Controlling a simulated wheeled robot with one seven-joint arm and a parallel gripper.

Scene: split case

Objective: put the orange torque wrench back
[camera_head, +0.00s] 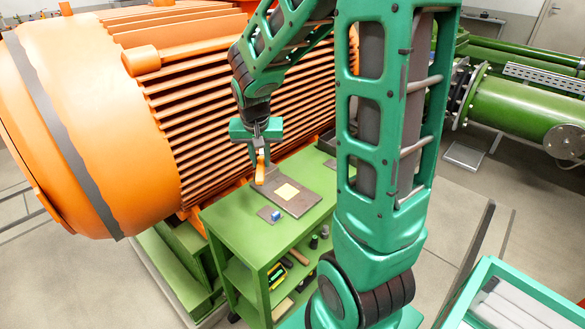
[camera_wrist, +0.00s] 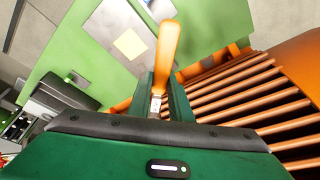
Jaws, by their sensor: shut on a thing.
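The orange torque wrench (camera_head: 260,169) hangs from my gripper (camera_head: 258,150), above the top of the green cart (camera_head: 225,218). In the wrist view the wrench (camera_wrist: 167,50) has its orange handle pointing away from my gripper (camera_wrist: 160,100), with a pale grey part between the fingers. My gripper is shut on it. The wrench looks clear of the cart top in the head view. Its far end inside the fingers is hidden.
A grey plate (camera_head: 310,205) with a yellow note (camera_head: 288,191) lies on the cart, beside a small plate with a blue block (camera_head: 276,215). Several tools sit on the lower shelves. A large orange ribbed motor (camera_head: 110,110) stands close behind the cart.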

